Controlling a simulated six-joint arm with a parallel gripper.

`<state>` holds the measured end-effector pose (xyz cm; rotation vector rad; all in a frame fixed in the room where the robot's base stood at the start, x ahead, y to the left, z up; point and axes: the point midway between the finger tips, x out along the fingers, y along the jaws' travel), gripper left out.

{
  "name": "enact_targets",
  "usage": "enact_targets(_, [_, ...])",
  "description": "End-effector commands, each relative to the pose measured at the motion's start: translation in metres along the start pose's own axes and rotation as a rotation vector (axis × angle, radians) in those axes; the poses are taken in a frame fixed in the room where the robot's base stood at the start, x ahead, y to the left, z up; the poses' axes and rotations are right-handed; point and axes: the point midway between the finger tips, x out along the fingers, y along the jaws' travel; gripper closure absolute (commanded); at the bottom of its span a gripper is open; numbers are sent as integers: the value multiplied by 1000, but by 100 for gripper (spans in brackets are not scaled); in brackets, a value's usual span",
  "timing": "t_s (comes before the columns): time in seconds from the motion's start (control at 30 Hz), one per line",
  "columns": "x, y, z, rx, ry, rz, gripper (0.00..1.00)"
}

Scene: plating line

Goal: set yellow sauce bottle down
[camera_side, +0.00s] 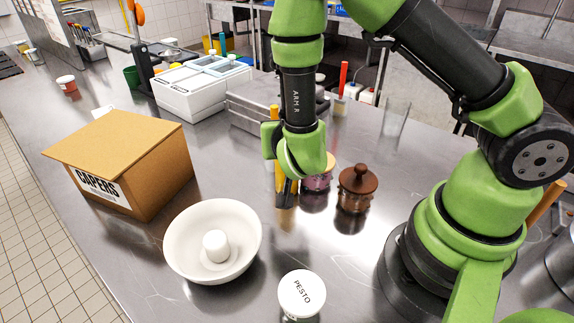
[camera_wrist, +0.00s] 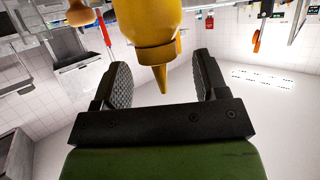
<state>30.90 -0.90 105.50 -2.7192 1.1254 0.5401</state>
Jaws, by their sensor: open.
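The yellow sauce bottle (camera_side: 279,178) stands upright on the steel counter, partly hidden behind my gripper (camera_side: 287,192). In the wrist view the bottle (camera_wrist: 148,20) shows with its nozzle between the two black fingers of my gripper (camera_wrist: 161,68). A gap shows on each side between the bottle and the fingers. My gripper is open and holds nothing. The bottle's base is hard to make out in the side view.
Close right of the bottle are a purple jar (camera_side: 317,182) and a brown lidded jar (camera_side: 357,190). A white bowl (camera_side: 183,240), a pesto jar (camera_side: 302,293) and a capers box (camera_side: 125,165) stand nearer the camera. A clear glass (camera_side: 396,118) stands behind. Some counter (camera_side: 340,265) is bare.

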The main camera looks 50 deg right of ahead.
Motion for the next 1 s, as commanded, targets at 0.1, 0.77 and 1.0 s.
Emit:
enact_targets(0.1, [18,0,0,2,-1,5,34])
enact_targets(0.77, [27,-1,0,0,-1,0,100])
enact_targets(1.0, [26,-1,-1,0,0,-1,100])
